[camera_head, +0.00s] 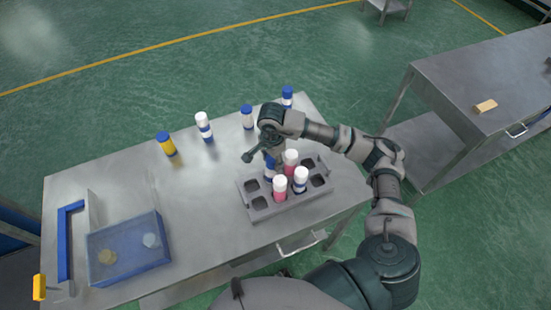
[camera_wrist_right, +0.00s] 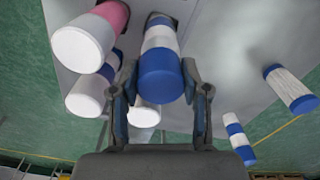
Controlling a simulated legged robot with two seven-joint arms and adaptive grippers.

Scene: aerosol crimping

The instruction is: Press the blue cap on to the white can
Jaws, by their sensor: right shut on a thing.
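The white can (camera_wrist_right: 160,38) with a blue band stands in a slot of the grey tray (camera_head: 262,213). The blue cap (camera_wrist_right: 160,78) sits over its top in the right wrist view, with no clear gap between them. My right gripper (camera_wrist_right: 158,68) has its fingers on both sides of the cap and is shut on it. In the head view the right gripper (camera_head: 268,150) is over the tray's back left part, and the arm hides most of the cap. The can's blue and white side (camera_head: 269,170) shows below it. My left gripper is not in view.
Pink cans with white caps (camera_head: 280,190) and a blue-banded can with a white cap (camera_head: 300,180) stand close by in the tray. A yellow can (camera_head: 166,143) and several others line the table's back. A blue-edged clear bin (camera_head: 128,262) is at front left.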

